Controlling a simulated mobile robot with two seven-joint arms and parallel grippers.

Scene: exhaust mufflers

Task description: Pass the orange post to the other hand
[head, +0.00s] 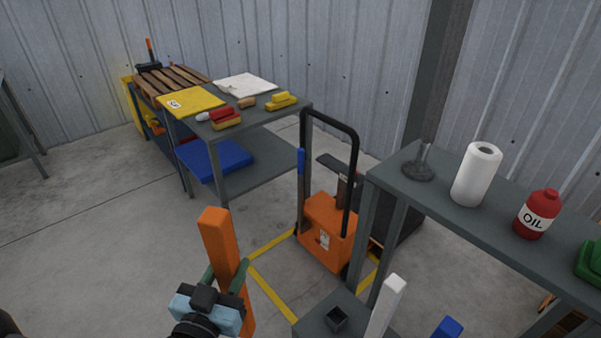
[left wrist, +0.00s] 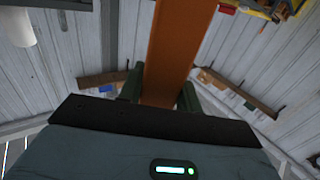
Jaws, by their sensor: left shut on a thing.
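The orange post (head: 217,246) is a long square bar, held nearly upright and slightly tilted at the lower left of the head view. My left gripper (head: 228,275) is shut on it, with green fingers on either side of the bar. In the left wrist view the orange post (left wrist: 178,50) rises between the two fingers (left wrist: 160,98) and runs out of the top of the picture. My right gripper does not show clearly in either view.
A grey stand (head: 312,325) with a square socket, a white post (head: 386,306) and a blue post (head: 447,327) is at the bottom. An orange wheeled cart (head: 326,232) stands behind. A right-hand table (head: 480,222) carries a paper roll (head: 476,175) and red oil bottle (head: 537,214).

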